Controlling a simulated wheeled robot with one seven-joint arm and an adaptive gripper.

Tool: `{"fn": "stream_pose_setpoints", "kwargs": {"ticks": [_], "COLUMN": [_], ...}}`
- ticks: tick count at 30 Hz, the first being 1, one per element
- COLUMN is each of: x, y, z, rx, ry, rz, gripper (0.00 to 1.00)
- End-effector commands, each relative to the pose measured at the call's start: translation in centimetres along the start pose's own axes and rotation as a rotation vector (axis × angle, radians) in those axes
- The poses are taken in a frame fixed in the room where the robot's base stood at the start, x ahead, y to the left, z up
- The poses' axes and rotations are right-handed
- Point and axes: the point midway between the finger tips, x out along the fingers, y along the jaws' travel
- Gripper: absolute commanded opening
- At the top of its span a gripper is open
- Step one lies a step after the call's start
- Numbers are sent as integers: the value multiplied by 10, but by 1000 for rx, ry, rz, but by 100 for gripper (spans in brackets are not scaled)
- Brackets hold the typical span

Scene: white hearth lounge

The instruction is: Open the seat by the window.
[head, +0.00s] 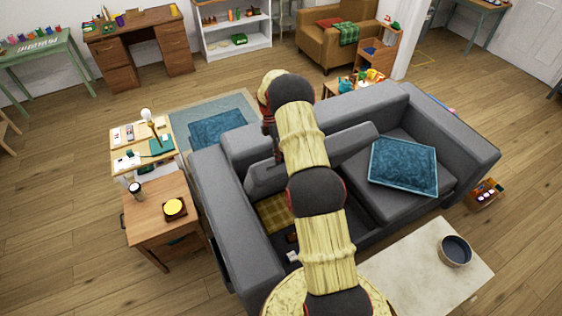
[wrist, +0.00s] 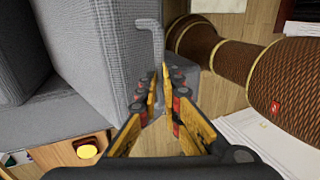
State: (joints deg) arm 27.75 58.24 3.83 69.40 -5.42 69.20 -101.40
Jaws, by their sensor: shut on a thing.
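The grey sofa (head: 233,262) stands mid-room. Its left seat (head: 262,181) is tilted up toward the backrest, with an open storage space below it. A yellow plaid cloth (head: 275,213) and small items lie inside. The right seat (head: 385,197) lies flat. In the wrist view, my gripper (wrist: 160,85) is shut on a thin grey handle (wrist: 157,45) along a grey upholstered panel (wrist: 95,40). In the head view my arm covers part of the raised seat, and the fingertips are hidden. No window shows.
A blue cushion (head: 404,167) rests on the right seat. A pale table (head: 420,285) with a dark bowl (head: 456,250) stands in front. A wooden cabinet (head: 160,205) stands close to the sofa's left arm. Open floor lies at the left.

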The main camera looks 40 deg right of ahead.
Motion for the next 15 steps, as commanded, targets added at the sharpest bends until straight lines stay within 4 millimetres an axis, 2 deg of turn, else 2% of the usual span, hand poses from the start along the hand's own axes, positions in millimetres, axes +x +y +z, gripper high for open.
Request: {"fn": "stream_pose_setpoints", "kwargs": {"ticks": [1,6,7,15], "x": [12,12,12,11], "y": [7,7,7,6], "z": [-4,-4,-4,-4], "rx": [-1,0,0,0], "ry": [3,4,4,4], "rz": [12,10,10,11], "gripper": [0,0,7,22]}}
